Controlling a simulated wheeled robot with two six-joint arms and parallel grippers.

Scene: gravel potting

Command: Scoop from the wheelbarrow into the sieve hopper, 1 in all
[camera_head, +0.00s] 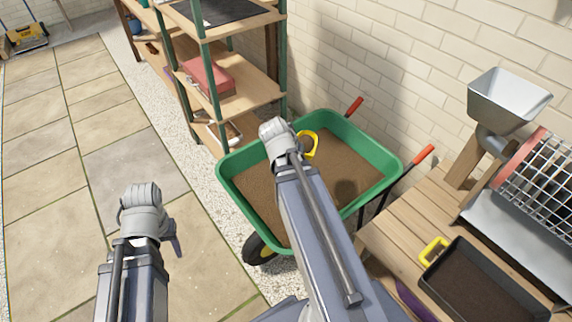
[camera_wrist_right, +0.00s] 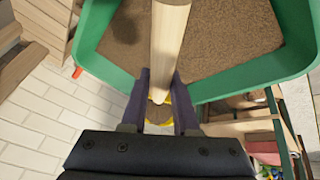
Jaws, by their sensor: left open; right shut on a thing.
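The green wheelbarrow (camera_head: 385,150), filled with brown material (camera_head: 345,165), stands in the middle of the head view. It also shows in the right wrist view (camera_wrist_right: 95,35). My right gripper (camera_wrist_right: 160,85) is shut on a tool with a pale wooden shaft (camera_wrist_right: 168,45) and a yellow grip, whose yellow loop (camera_head: 316,145) shows above the barrow. The tool's far end is out of the wrist view and hidden by my arm in the head view. The grey sieve hopper (camera_head: 508,97) stands at the right. My left gripper (camera_head: 176,246) is empty and open over the paving, left of the barrow.
Shelving (camera_head: 250,85) stands behind the barrow by the brick wall (camera_head: 400,60). The paving (camera_head: 60,200) at left is clear.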

